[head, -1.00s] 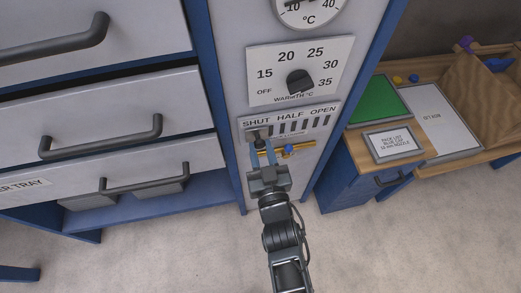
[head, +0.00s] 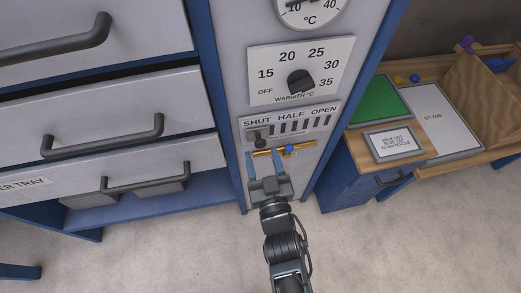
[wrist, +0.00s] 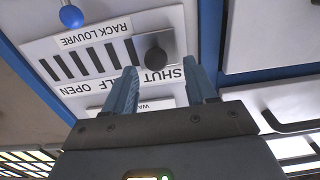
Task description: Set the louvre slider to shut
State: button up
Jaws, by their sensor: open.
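The louvre panel (head: 327,112) is a pale plate marked SHUT, HALF and OPEN above a row of dark slots. Its dark slider knob (head: 259,139) is at the left end, under SHUT. In the wrist view the round knob (wrist: 155,59) is beside the word SHUT, with the slots of the panel (wrist: 95,28) running away to the left. My gripper (head: 263,154) is open and empty, its blue fingers just below and in front of the knob. In the wrist view my gripper (wrist: 160,72) has a finger either side of the knob's line, apart from the knob.
A yellow bar (head: 267,153) with a blue ball (head: 289,148) is just below the panel, close to my fingers. The warmth dial (head: 300,82) is above. Drawers with dark handles (head: 105,137) are at left; a wooden bench (head: 360,148) is at right. Floor below is clear.

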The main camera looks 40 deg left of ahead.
jog(key=v, duration=0.5)
jog(key=shift+s+d, duration=0.1)
jog(key=shift+s, duration=0.15)
jog(key=s+d+r+m+t+h, duration=0.25)
jog(key=s+d, duration=0.25)
jog(key=d, duration=0.7)
jog(key=s+d+r+m+t+h, duration=0.1)
jog(key=s+d+m+h, duration=0.3)
jog(key=d, duration=0.9)
jog(key=s+d+r+m+h, duration=0.3)
jog(key=s+d+r+h, duration=0.4)
jog(key=s+d+r, duration=0.4)
notch_tip(320, 180, up, 4)
jog(key=shift+s+d+r, duration=0.1)
jog(key=shift+s+d, duration=0.25)
jog(key=shift+s, duration=0.85)
